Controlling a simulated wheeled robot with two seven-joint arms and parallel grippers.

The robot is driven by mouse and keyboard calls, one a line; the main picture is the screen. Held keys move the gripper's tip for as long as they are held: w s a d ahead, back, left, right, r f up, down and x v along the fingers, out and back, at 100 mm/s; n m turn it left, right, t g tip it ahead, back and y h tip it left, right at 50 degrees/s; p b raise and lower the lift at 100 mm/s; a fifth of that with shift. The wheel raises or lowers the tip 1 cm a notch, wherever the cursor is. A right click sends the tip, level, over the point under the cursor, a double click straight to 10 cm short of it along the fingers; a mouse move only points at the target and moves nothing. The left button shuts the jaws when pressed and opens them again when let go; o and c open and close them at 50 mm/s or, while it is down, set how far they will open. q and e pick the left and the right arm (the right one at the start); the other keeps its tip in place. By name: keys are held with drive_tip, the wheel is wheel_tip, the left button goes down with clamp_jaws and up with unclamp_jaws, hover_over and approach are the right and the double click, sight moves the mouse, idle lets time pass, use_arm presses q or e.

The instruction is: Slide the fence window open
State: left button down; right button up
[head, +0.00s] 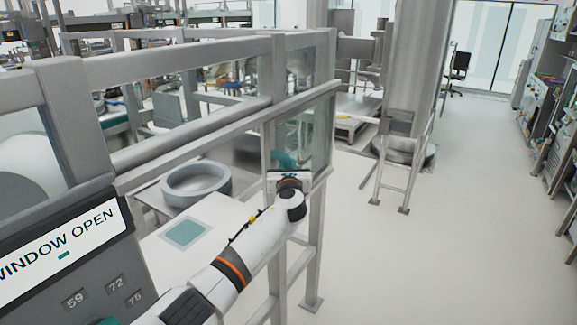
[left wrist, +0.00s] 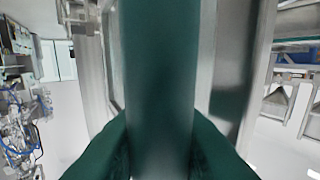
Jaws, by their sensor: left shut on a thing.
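The fence window (head: 312,132) is a framed clear pane at the right end of the grey fence, and the opening to its left shows no pane. My left gripper (head: 286,165) is at the pane's lower left edge, partly hidden behind my own wrist. In the left wrist view, an upright teal handle (left wrist: 160,70) fills the middle, and the teal fingers of my left gripper (left wrist: 160,150) are shut on it from both sides. In the head view only a little teal shows beside the pane. My right gripper is in neither view.
A grey panel at lower left carries a "WINDOW OPEN" sign (head: 62,251) and numbered labels. Behind the fence are a grey ring (head: 196,184) and a white table with a teal square (head: 186,232). The floor to the right is clear, beyond the fence's corner post.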

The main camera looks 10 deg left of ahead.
use_arm(q)
drive_tip(key=c, duration=1.5)
unclamp_jaws()
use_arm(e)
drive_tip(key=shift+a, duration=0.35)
use_arm(q)
drive_tip(key=shift+s, duration=0.2)
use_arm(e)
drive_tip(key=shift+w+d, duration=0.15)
use_arm(q)
drive_tip(key=v, duration=1.1)
drive_tip(key=shift+s+f+b, duration=0.1)
drive_tip(key=shift+s+b, duration=0.2)
drive_tip(key=shift+s, duration=0.05)
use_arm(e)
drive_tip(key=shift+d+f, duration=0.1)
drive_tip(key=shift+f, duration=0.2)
use_arm(q)
drive_tip(key=shift+f, duration=0.1)
